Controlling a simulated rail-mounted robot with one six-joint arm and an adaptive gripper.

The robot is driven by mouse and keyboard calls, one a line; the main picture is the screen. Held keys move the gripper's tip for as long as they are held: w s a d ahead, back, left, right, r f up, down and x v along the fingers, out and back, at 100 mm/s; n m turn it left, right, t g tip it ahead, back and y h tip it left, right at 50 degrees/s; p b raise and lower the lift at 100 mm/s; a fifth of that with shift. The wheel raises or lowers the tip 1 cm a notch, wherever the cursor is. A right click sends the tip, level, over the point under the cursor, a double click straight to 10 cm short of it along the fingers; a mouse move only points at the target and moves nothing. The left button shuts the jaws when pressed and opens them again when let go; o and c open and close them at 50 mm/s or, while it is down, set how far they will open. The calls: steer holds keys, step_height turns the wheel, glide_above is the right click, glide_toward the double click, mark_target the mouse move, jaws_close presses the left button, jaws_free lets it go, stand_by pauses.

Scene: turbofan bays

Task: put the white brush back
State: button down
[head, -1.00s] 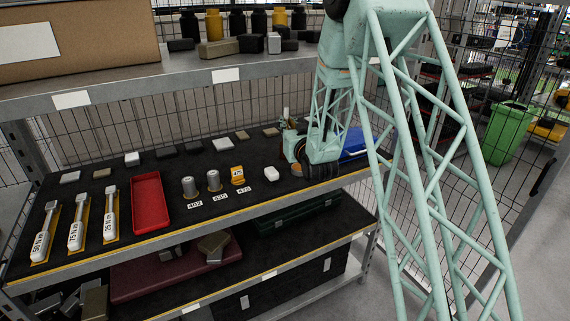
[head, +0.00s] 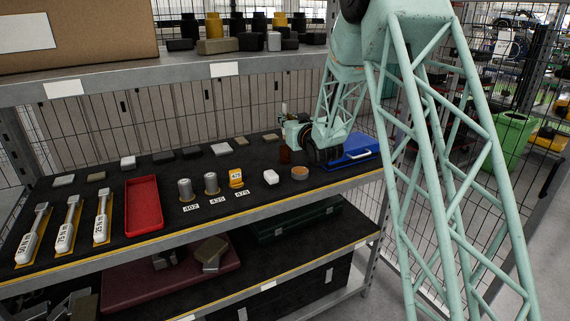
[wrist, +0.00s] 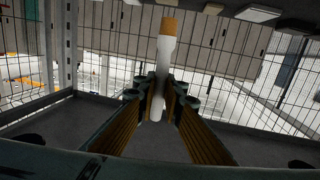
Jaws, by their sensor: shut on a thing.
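The white brush (wrist: 165,65) is in my gripper (wrist: 160,98). In the wrist view it is a white rod with an orange-tan end that points up and away, and the two fingers close around its lower part. In the head view my gripper (head: 292,128) is over the back right of the middle shelf, largely hidden by my own wrist. A small pale tip above it may be the brush. A dark amber cup (head: 285,156) stands on the shelf just below my gripper. An orange-rimmed round dish (head: 299,173) sits in front of the cup.
A blue case (head: 350,150) lies right of my wrist.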

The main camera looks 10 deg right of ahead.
steer(key=shift+f+b, duration=0.6)
steer(key=shift+f, duration=2.5)
steer(key=shift+f, duration=0.15)
steer(key=shift+f+b, duration=0.35)
steer(key=shift+f, duration=1.45)
steer(key=shift+f, duration=0.15)
steer(key=c, duration=2.7)
jaws_free()
steer(key=shift+r, duration=0.25)
steer(key=s, duration=0.4)
steer(key=s+d, duration=0.1)
steer(key=s, duration=0.3)
steer(key=s+p, duration=0.1)
steer(key=s, duration=0.3)
steer(key=shift+d+r, duration=0.25)
steer(key=shift+d, duration=0.15)
